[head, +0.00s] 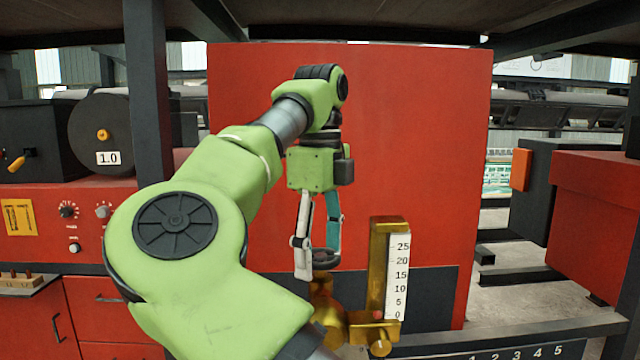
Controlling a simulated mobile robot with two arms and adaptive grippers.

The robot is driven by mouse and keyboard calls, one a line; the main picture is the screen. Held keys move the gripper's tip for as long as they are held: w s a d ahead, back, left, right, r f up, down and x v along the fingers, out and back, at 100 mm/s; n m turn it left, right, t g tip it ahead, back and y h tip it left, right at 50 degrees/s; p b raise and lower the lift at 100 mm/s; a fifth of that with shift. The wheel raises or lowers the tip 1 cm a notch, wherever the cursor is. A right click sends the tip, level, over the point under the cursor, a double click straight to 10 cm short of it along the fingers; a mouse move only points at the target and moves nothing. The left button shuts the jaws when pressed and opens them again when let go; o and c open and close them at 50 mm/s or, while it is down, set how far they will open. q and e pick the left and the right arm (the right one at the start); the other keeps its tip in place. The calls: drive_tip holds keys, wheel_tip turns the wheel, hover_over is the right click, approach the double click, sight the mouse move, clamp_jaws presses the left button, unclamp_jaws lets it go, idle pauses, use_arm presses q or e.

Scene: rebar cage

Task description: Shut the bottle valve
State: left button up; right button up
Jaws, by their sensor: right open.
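The brass valve assembly (328,302) stands low in the middle of the head view. A brass upright (379,255) with a white scale marked 0 to 25 rises at its right. A dark grey round knob (325,258) sits on top of the brass valve body. My right gripper (316,264) points down over the knob, with its fingers open. One pale finger is at the knob's left and a teal finger is behind or beside it at the right. I cannot tell whether they touch it. My arm hides the lower left of the valve. My left gripper is out of view.
A large red panel (420,130) stands behind the valve. At the left are a black spool (98,135) marked 1.0 and a red machine front with dials (68,209). A dark post (148,90) stands left of my arm. A red box (595,200) is at the right.

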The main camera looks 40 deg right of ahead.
sight(320, 256)
drive_tip(key=n, duration=1.5)
wheel_tip(320, 256, up, 11)
idle(0.3)
drive_tip(key=shift+s, duration=0.1)
drive_tip(key=shift+a, duration=0.1)
idle(0.5)
